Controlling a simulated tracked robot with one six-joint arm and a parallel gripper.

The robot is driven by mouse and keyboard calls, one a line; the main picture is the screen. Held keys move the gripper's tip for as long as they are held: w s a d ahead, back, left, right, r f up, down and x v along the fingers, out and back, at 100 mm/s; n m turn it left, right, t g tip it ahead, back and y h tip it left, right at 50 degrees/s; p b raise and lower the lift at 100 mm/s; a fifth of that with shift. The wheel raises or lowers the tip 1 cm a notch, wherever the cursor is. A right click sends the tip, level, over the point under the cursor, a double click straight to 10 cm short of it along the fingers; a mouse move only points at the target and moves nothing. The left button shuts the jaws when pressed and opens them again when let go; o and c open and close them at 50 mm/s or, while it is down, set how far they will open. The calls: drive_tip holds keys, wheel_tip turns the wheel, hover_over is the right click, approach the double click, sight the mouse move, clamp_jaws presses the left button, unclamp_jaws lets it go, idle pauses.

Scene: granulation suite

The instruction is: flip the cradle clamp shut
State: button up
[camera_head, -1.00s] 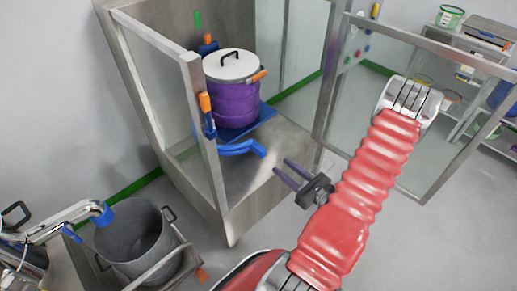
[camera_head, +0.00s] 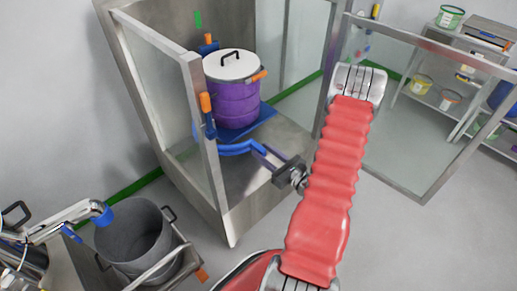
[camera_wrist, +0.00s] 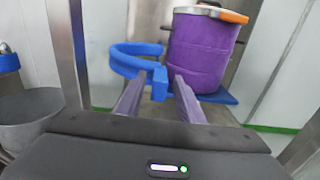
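The cradle clamp is a blue curved arm (camera_head: 235,149) standing out from the front of the purple drum (camera_head: 232,103), on the cabinet floor. In the wrist view the clamp (camera_wrist: 130,65) is a C-shaped band with a block-like end (camera_wrist: 159,84); it is swung out and apart from the drum (camera_wrist: 198,50). A blue base plate (camera_head: 264,112) lies under the drum. My gripper (camera_head: 260,151) is at the clamp's free end. In the wrist view my gripper (camera_wrist: 158,78) is open, one finger on each side of the end block. Contact cannot be told.
The cabinet's front post (camera_head: 205,145) stands left of the clamp, with an orange-topped blue handle (camera_head: 207,115) on it. The open glass door (camera_head: 400,125) is to the right of my arm. A grey bin (camera_head: 135,240) stands at lower left. Shelves (camera_head: 470,60) stand at the right.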

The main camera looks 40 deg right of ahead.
drive_tip(key=shift+w, duration=1.45)
drive_tip(key=shift+c, duration=0.4)
clamp_jaws()
